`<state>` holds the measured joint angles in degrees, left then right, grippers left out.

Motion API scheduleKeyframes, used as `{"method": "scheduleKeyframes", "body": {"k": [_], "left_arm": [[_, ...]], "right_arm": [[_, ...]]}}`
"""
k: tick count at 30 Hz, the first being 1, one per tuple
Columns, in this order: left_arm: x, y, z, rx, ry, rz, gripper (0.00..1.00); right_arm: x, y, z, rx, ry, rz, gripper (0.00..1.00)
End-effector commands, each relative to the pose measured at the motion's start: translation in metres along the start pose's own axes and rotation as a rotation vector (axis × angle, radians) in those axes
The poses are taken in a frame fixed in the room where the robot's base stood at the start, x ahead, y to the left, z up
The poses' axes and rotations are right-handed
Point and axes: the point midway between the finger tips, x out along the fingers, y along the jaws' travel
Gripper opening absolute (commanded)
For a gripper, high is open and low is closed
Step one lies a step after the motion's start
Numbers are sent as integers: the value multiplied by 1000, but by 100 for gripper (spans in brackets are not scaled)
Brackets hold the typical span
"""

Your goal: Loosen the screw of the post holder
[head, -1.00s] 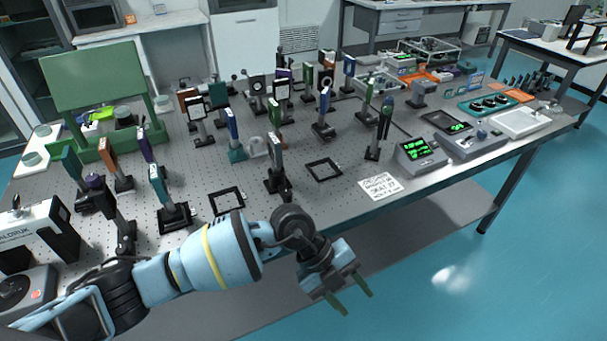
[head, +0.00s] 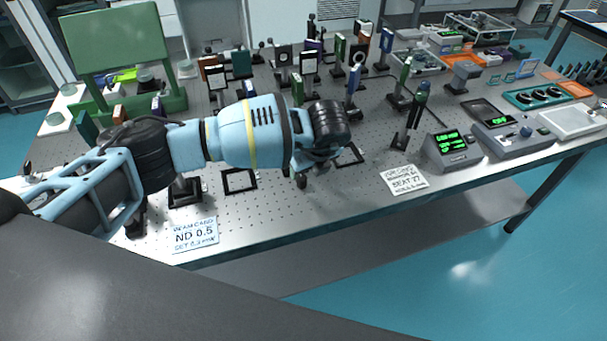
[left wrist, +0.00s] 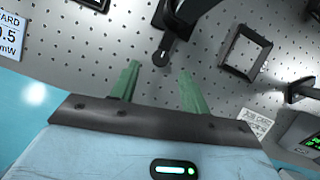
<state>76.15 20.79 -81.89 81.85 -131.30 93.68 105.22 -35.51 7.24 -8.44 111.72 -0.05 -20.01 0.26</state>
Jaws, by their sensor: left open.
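A dark post holder (left wrist: 176,22) stands on the perforated table top (left wrist: 60,55), at the top middle of the left wrist view. A narrow dark part (left wrist: 162,58) with a rounded end reaches from it toward my fingers; I cannot tell whether this is its screw. My left gripper (left wrist: 160,82) is open and empty, its two green fingers apart just short of that end. In the head view my left wrist covers most of this holder, and only a small dark part (head: 302,180) shows below it. My left fingers are hidden there. My right gripper is not in view.
Square black frames lie on both sides, one on the right (head: 348,155) and one on the left (head: 239,181). Labelled cards (head: 405,180) lie near the front edge. Several optic posts stand behind my arm. A meter with green digits (head: 452,150) stands to the right.

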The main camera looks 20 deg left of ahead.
Motion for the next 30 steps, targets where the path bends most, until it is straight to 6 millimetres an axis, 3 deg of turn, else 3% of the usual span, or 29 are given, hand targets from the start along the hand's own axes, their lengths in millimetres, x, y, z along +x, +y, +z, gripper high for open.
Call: {"method": "scheduleKeyframes", "body": {"k": [9, 21, 30], "left_arm": [[42, 0, 0, -1, 1, 0, 46], [50, 0, -1, 1, 2, -1, 46], [50, 0, -1, 1, 2, -1, 8]], "right_arm": [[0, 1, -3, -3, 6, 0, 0], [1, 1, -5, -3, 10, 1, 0], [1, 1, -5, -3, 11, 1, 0]]}}
